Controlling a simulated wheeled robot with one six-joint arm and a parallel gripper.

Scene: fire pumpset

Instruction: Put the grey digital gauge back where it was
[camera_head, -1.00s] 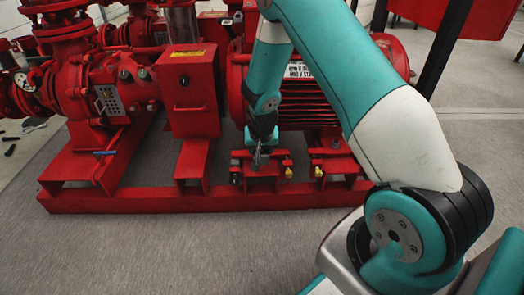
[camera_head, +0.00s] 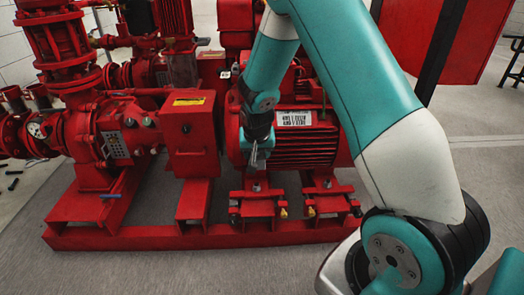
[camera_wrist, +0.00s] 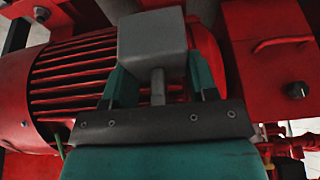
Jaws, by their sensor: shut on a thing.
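The grey digital gauge (camera_wrist: 152,38) is a box-shaped grey body on a short stem, seen in the wrist view. My gripper (camera_wrist: 158,88) is shut on it, with a teal finger on each side of the stem. In the head view my gripper (camera_head: 258,160) hangs in front of the red motor, and the grey gauge (camera_head: 258,163) shows only as a small grey shape at its tip. The gauge's display face cannot be made out in either view.
The red finned motor (camera_head: 305,140) stands just behind my gripper. The red base frame (camera_head: 150,238) runs along the floor. Grey floor in front is clear.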

